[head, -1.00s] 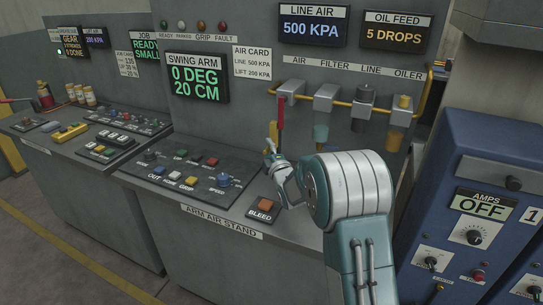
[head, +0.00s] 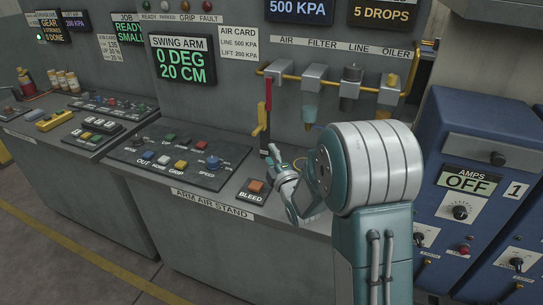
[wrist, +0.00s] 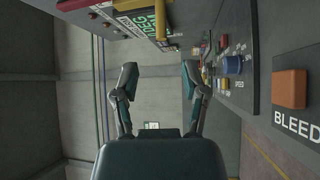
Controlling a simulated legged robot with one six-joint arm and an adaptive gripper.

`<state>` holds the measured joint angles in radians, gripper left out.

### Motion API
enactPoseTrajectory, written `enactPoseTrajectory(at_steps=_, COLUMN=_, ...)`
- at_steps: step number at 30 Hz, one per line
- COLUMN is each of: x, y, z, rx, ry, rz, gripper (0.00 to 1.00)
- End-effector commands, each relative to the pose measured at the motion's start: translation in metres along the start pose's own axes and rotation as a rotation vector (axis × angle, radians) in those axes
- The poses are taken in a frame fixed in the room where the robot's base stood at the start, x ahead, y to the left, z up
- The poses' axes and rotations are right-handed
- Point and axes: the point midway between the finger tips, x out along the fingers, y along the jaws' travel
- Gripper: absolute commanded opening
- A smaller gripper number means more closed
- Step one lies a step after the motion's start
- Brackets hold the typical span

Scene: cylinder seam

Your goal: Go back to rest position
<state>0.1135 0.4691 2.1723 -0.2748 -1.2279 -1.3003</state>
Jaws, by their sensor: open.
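My gripper (head: 283,183) shows in the head view above the front of the arm air stand (head: 212,204), beside the orange BLEED button (head: 255,186). In the wrist view my gripper (wrist: 157,85) is open, its two fingers apart with nothing between them. The BLEED button (wrist: 290,89) is to the right there, apart from the fingers. My teal and white arm hides part of the stand's right side in the head view.
A control panel (head: 176,153) with coloured buttons lies left of my gripper. A red-handled valve (head: 267,100) and the air filter line (head: 330,78) are behind it. A blue AMPS cabinet (head: 470,150) stands right of my arm. Floor at lower left is clear.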

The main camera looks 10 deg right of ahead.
Motion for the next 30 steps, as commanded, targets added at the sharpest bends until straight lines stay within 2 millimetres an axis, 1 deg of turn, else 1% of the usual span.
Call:
enactPoseTrajectory(at_steps=4, x=0.000, y=0.003, z=-0.001, rx=0.011, ry=-0.005, rz=-0.010, gripper=0.57)
enactPoseTrajectory(at_steps=8, x=-0.005, y=0.020, z=-0.003, rx=0.088, ry=-0.044, rz=-0.076, gripper=0.57)
enactPoseTrajectory(at_steps=11, x=-0.016, y=0.037, z=-0.006, rx=0.195, ry=-0.106, rz=-0.162, gripper=0.57)
enactPoseTrajectory(at_steps=14, x=-0.033, y=0.051, z=-0.010, rx=0.313, ry=-0.178, rz=-0.247, gripper=0.57)
enactPoseTrajectory(at_steps=17, x=-0.054, y=0.064, z=-0.014, rx=0.432, ry=-0.259, rz=-0.324, gripper=0.57)
enactPoseTrajectory(at_steps=20, x=-0.080, y=0.074, z=-0.019, rx=0.554, ry=-0.348, rz=-0.396, gripper=0.57)
enactPoseTrajectory(at_steps=23, x=-0.111, y=0.083, z=-0.026, rx=0.678, ry=-0.443, rz=-0.461, gripper=0.57)
enactPoseTrajectory(at_steps=29, x=-0.183, y=0.095, z=-0.043, rx=0.920, ry=-0.651, rz=-0.577, gripper=0.57)
enactPoseTrajectory(at_steps=30, x=-0.200, y=0.096, z=-0.047, rx=0.967, ry=-0.696, rz=-0.598, gripper=0.57)
